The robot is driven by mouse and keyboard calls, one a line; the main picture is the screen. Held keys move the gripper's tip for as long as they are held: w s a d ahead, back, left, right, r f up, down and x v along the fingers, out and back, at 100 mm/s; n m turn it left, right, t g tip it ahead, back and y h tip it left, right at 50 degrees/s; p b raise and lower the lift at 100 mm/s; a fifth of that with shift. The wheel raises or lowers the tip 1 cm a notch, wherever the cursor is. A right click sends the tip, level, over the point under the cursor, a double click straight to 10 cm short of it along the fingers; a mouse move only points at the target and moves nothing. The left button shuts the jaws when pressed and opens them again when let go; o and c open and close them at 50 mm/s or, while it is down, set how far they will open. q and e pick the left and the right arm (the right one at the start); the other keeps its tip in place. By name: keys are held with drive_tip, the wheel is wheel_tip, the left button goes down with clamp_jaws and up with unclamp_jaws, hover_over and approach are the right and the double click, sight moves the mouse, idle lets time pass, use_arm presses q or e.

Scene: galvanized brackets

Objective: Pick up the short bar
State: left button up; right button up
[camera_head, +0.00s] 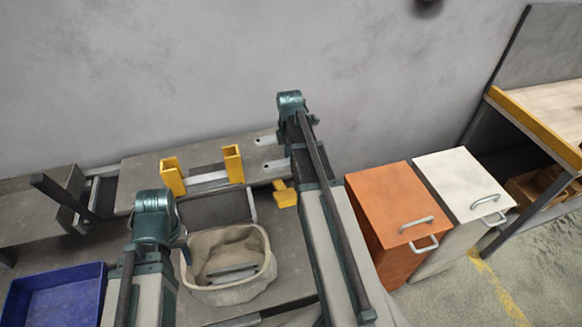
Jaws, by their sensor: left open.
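Pale metal bars lie in several places, and I cannot tell for sure which is the short bar. One pale bar (207,178) lies between two upright yellow blocks (172,176) on the grey board. A small pale metal piece (266,140) lies at the board's right end, partly hidden by my right arm. Grey bar-like pieces (232,272) lie inside the beige cloth bin (258,284). My left gripper (236,321) barely shows at the bottom edge, open, below the bin and apart from the bars. Most of it is cut off. My right gripper is not in view.
A blue bin (52,300) stands at lower left. A dark tray (218,208) lies behind the cloth bin, with a yellow piece (286,194) to its right. Orange (390,195) and white (455,180) cabinets stand at right. A grey wall closes off the back.

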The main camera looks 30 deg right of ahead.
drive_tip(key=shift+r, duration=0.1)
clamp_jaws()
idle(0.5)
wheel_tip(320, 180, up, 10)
drive_tip(key=p, duration=1)
